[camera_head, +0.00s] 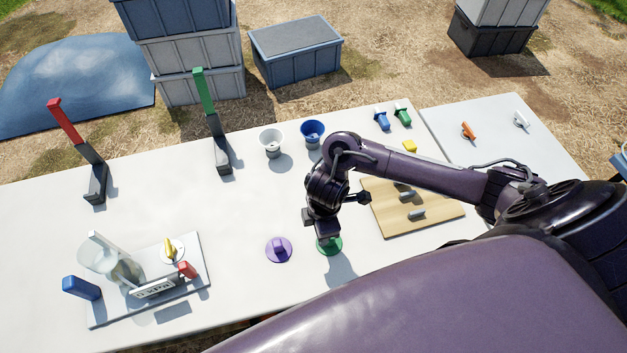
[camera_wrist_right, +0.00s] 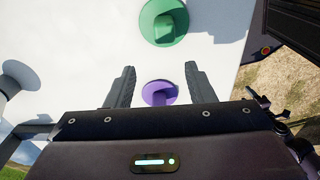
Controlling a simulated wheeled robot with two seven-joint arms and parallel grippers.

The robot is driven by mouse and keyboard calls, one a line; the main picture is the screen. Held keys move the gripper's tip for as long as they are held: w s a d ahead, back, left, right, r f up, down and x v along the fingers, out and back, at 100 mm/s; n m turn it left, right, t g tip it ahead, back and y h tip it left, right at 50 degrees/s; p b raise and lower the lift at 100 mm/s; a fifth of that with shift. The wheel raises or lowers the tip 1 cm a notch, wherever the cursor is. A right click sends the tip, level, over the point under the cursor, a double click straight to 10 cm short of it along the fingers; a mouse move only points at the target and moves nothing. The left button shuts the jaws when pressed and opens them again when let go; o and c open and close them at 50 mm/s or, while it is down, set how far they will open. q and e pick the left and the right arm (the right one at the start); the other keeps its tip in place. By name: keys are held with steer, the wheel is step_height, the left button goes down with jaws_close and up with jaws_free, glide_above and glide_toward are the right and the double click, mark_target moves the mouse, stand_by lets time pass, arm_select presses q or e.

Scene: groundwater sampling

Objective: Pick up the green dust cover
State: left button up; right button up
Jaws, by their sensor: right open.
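The green dust cover (camera_head: 330,247), a round disc with a raised grip, lies on the white table, partly hidden under my right gripper (camera_head: 322,228) in the head view. In the right wrist view, the green cover (camera_wrist_right: 158,34) lies beyond the open fingertips of my right gripper (camera_wrist_right: 158,73). A purple cover (camera_head: 279,250) of the same kind lies to the left of the green one; in the wrist view, the purple cover (camera_wrist_right: 160,94) shows between the fingers. My right gripper is open and empty above the table. My left gripper is not in view.
A wooden board (camera_head: 430,223) with grey pieces lies to the right. White (camera_head: 271,142) and blue (camera_head: 313,133) cups stand behind. A tray (camera_head: 200,270) with a glass vessel and a gauge is at left. Red- and green-handled tools stand behind it. The table's centre is clear.

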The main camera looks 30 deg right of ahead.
steer(key=shift+d+r+h, duration=0.15)
steer(key=shift+d+h, duration=0.15)
steer(key=shift+d, duration=0.65)
steer(key=shift+s+d+f, duration=0.2)
steer(key=shift+s+d, duration=0.05)
steer(key=f, duration=0.2)
steer(key=s+f+b, duration=0.1)
steer(key=f, duration=0.1)
steer(key=shift+w+d+f+b, duration=0.1)
steer(key=shift+f+b, duration=0.3)
steer(key=shift+f, duration=1.1)
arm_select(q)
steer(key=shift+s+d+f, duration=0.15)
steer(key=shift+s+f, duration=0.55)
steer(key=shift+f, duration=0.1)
arm_select(e)
steer(key=c, duration=1.1)
steer(key=shift+o, duration=0.2)
steer(key=shift+r, duration=0.15)
